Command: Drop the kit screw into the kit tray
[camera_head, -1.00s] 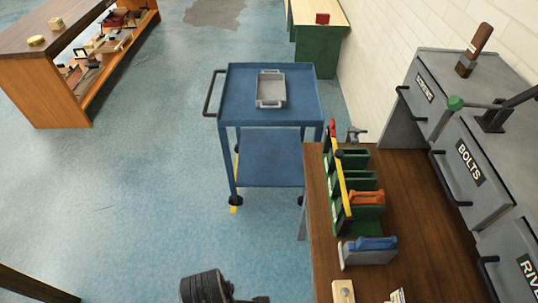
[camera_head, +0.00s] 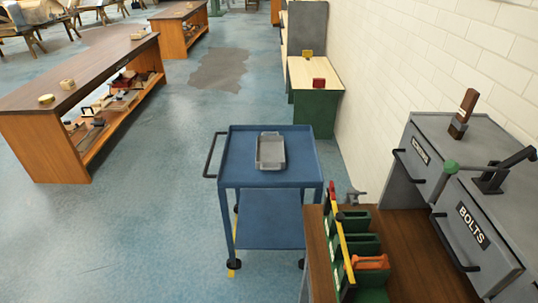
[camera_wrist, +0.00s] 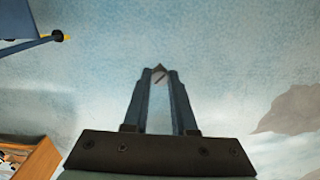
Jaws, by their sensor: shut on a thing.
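The kit tray (camera_head: 270,150) is a small, light grey, shallow tray with end handles. It lies on the top of a blue cart (camera_head: 238,171) in the head view and looks empty. My gripper (camera_wrist: 160,73) shows only in the wrist view, over the blue floor. Its fingers are close together at the tips, shut on a small greyish thing, which I take to be the kit screw. The screw is mostly hidden between the fingertips, so its shape is unclear. The gripper is not in the head view, so its distance from the tray cannot be told.
A wooden workbench (camera_head: 403,252) with green bins and grey drawer cabinets, one labelled BOLTS (camera_head: 472,227), stands right of the cart. A wooden shelf bench (camera_head: 45,141) stands at left. The floor left of the cart is clear. A cart corner shows in the wrist view (camera_wrist: 25,45).

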